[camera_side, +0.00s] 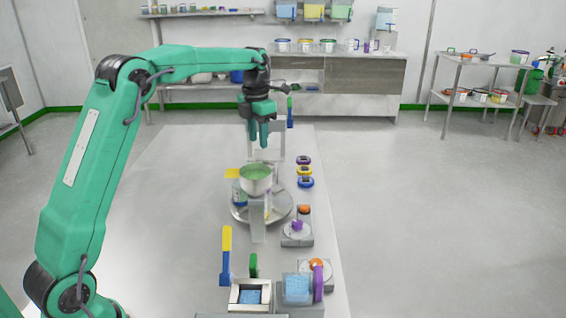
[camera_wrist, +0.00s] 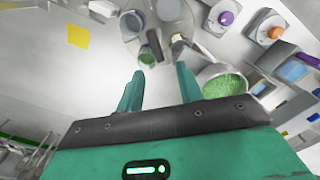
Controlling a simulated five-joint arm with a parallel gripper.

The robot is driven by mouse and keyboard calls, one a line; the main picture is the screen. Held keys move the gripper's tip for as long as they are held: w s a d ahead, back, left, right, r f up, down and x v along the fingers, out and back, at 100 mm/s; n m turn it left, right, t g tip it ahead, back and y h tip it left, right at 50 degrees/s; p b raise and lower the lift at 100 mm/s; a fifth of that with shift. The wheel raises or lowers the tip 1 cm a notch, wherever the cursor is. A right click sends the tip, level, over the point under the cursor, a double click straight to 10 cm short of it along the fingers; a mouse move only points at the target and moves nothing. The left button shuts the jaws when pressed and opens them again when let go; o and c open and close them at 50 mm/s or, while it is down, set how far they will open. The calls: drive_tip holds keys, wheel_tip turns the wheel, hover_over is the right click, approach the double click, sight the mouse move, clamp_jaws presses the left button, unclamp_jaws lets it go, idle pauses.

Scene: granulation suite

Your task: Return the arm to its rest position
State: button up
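My teal arm reaches over the grey work table (camera_side: 180,190) in the side view. My gripper (camera_side: 259,140) points down above the far part of the table, above and behind a bowl with green contents (camera_side: 256,178). In the wrist view my gripper (camera_wrist: 158,70) has its two fingers apart, with nothing seen held between them. The green granules (camera_wrist: 224,86) in their bowl show to the right of the fingers, apart from them.
The bowl stands over a round metal plate (camera_side: 240,215). Colored ring-shaped items (camera_side: 305,171) and small devices with knobs (camera_side: 297,233) line the table's right side. The table's left side is clear.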

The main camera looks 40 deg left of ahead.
drive_tip(key=s+d+r+m, duration=0.1)
drive_tip(key=s+m, duration=0.1)
drive_tip(key=m, duration=0.1)
drive_tip(key=s+d+r+m+t, duration=0.1)
drive_tip(key=s+d+r+m, duration=0.2)
drive_tip(key=s+r+m, duration=0.1)
drive_tip(key=m, duration=0.1)
drive_tip(key=shift+s+d+r+m, duration=0.25)
drive_tip(key=shift+s+d+m, duration=0.05)
drive_tip(key=shift+s, duration=0.05)
drive_tip(key=s+d+f+m+t, duration=0.1)
drive_tip(key=s+d+m, duration=0.1)
drive_tip(key=s+m, duration=0.6)
drive_tip(key=s+d+f+m+t, duration=0.1)
drive_tip(key=s+d+m+t, duration=0.1)
drive_tip(key=s+m, duration=0.6)
drive_tip(key=s+d+f+m+t, duration=0.1)
drive_tip(key=s+d+m, duration=0.3)
drive_tip(key=s+m, duration=0.4)
drive_tip(key=shift+d+f+m, duration=0.25)
drive_tip(key=shift+f+m, duration=0.05)
drive_tip(key=shift+m, duration=0.8)
